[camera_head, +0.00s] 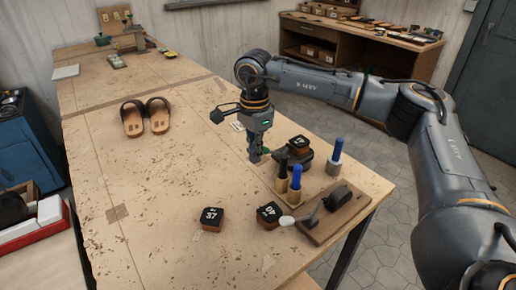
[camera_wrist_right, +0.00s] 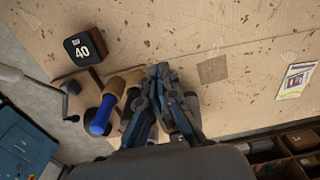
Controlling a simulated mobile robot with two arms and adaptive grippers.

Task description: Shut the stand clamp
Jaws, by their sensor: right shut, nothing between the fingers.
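The stand clamp (camera_head: 336,195) appears to be the dark fixture on a wooden board (camera_head: 325,228) at the table's right front edge. A grey lever with a pale knob (camera_head: 287,221) sticks out from it to the left and looks raised off the board. In the wrist view the knobbed lever (camera_wrist_right: 72,88) shows at the left edge, partly cut off. My right gripper (camera_head: 254,158) points down over the table, behind and left of the clamp and apart from it. Its fingers (camera_wrist_right: 163,75) are together and empty. My left gripper is out of view.
Blocks marked 40 (camera_head: 268,213) and 37 (camera_head: 211,217) lie to the left. Sandals (camera_head: 146,116) lie farther back. The table's middle is clear.

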